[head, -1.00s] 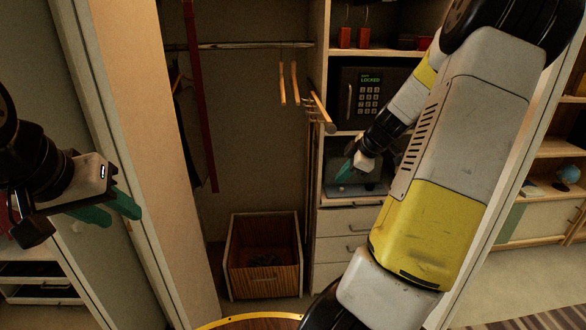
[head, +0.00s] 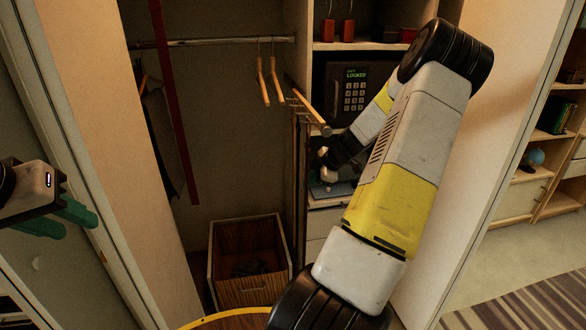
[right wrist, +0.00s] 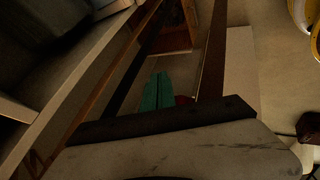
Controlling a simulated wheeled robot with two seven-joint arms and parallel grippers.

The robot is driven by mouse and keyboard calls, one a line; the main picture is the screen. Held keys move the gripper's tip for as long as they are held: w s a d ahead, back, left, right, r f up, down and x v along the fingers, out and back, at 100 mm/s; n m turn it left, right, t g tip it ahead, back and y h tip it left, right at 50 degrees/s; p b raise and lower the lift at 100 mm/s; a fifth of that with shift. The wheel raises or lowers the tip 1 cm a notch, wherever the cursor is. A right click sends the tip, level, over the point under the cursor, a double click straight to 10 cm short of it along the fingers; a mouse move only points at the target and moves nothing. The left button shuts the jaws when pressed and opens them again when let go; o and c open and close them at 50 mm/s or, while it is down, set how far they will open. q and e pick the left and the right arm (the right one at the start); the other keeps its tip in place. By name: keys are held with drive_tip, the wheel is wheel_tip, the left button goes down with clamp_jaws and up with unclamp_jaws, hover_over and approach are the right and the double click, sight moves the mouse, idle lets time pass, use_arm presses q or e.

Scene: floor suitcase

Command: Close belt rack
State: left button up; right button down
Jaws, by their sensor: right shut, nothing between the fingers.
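The belt rack (head: 309,110) is a wooden rail with small hooks, sticking out from the closet's divider toward me, with a round end at its front. Dark strips that look like belts (head: 301,165) hang below it. My right gripper (right wrist: 157,92) shows green fingers together and empty in the right wrist view. In the head view, its wrist is just right of and below the rack's front end, its fingers mostly hidden. I cannot tell whether it touches the strips. My left gripper (head: 62,219) is at the far left, away from the rack, its green fingers apart and empty.
A locked safe (head: 352,88) sits on a shelf behind my right arm. A wooden drawer box (head: 250,290) stands on the closet floor. Hangers (head: 270,82) and a red strap (head: 175,100) hang from the rod (head: 215,41). A closet door (head: 95,130) stands left.

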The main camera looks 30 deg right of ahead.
sight(294, 170)
drive_tip(key=shift+w+d+f, duration=0.1)
drive_tip(key=shift+w+f, duration=0.15)
drive_tip(key=shift+w, duration=0.55)
drive_tip(key=shift+w+d+f, duration=0.1)
drive_tip(key=shift+w+f, duration=0.15)
drive_tip(key=shift+w, duration=0.6)
drive_tip(key=shift+w+d+f, duration=0.1)
drive_tip(key=shift+w+f, duration=0.15)
drive_tip(key=shift+w, duration=0.55)
